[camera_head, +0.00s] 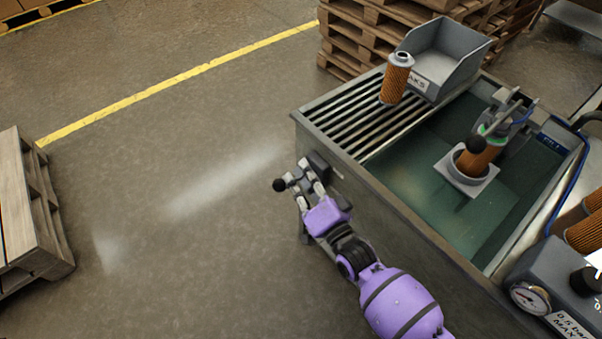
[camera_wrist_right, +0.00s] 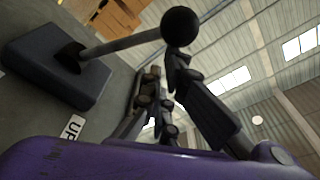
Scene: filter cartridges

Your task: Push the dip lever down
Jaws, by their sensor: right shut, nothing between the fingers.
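A lever with a black ball knob (camera_head: 279,185) sticks out from a dark box (camera_head: 318,164) on the tank's outer side wall. The wrist view shows its grey rod (camera_wrist_right: 120,43), the ball (camera_wrist_right: 180,26) and the box (camera_wrist_right: 58,66), with an "UP" label (camera_wrist_right: 75,127) beside it. My right gripper (camera_head: 300,172) is shut and empty, close beside the knob; its fingers (camera_wrist_right: 165,78) also show in the wrist view. I cannot tell whether they touch the ball. My left gripper is not in view.
The tank (camera_head: 375,190) holds greenish liquid. Another cartridge (camera_head: 396,80) stands on the slatted rack (camera_head: 345,115) by a grey bin (camera_head: 450,50).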

